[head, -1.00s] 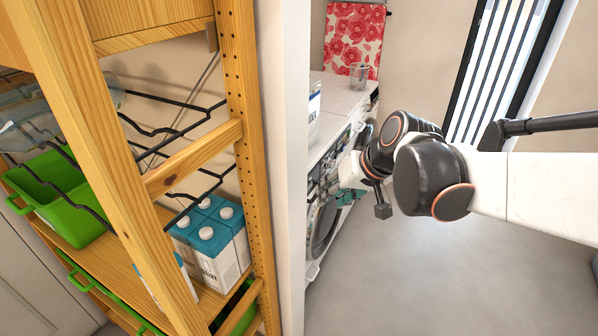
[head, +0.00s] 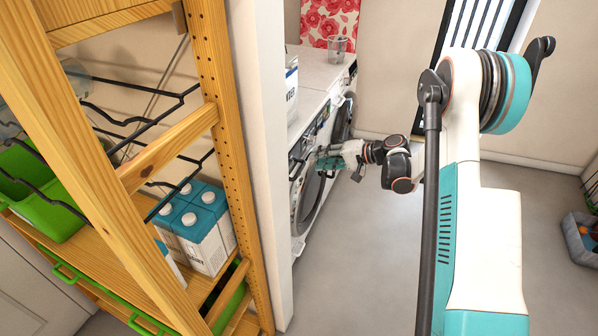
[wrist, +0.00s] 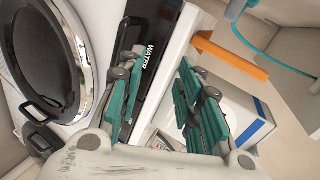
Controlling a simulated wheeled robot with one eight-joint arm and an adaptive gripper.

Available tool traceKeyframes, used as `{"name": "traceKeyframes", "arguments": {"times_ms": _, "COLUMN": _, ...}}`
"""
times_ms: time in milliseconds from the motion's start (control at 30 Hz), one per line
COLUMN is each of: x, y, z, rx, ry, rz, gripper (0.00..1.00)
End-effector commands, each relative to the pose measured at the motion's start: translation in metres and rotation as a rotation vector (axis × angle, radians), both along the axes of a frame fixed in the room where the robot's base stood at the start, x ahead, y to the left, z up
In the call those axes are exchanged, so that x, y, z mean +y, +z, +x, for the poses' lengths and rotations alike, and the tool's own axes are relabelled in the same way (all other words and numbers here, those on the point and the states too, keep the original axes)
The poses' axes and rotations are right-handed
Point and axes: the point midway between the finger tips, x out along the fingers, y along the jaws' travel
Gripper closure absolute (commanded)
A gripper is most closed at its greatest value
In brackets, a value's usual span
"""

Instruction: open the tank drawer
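The near white front-loading machine (head: 301,206) stands past the wall end in the head view. Its round door (wrist: 48,55) fills the left of the wrist view. A black panel marked "WATER" (wrist: 152,52) lies beside the door, seen at a slant; I take this for the tank drawer front, and no gap around it shows. My gripper (head: 324,161) is at the upper front of the machine. In the wrist view its teal fingers (wrist: 165,95) are apart, one over the panel and one by the machine's top edge. Nothing shows held; contact cannot be told.
A second machine (head: 342,122) stands behind the near one. A white and blue carton (head: 291,92) and a glass (head: 338,46) stand on top. A wooden shelf (head: 210,60) and wall end (head: 262,150) are at left. The grey floor (head: 360,270) is clear.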

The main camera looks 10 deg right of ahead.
Motion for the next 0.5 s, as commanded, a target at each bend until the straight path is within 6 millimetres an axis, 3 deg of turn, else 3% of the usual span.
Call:
{"name": "traceKeyframes", "arguments": {"times_ms": 33, "x": -0.009, "y": -0.016, "z": 0.004, "rx": -0.005, "ry": -0.009, "rz": 0.038, "gripper": 0.68}}
{"name": "traceKeyframes", "arguments": {"times_ms": 200, "x": -0.027, "y": -0.058, "z": 0.007, "rx": -0.018, "ry": -0.023, "rz": 0.154, "gripper": 0.68}}
{"name": "traceKeyframes", "arguments": {"times_ms": 333, "x": -0.036, "y": -0.079, "z": 0.004, "rx": -0.028, "ry": -0.028, "rz": 0.214, "gripper": 0.68}}
{"name": "traceKeyframes", "arguments": {"times_ms": 500, "x": -0.039, "y": -0.092, "z": 0.002, "rx": -0.034, "ry": -0.031, "rz": 0.251, "gripper": 0.68}}
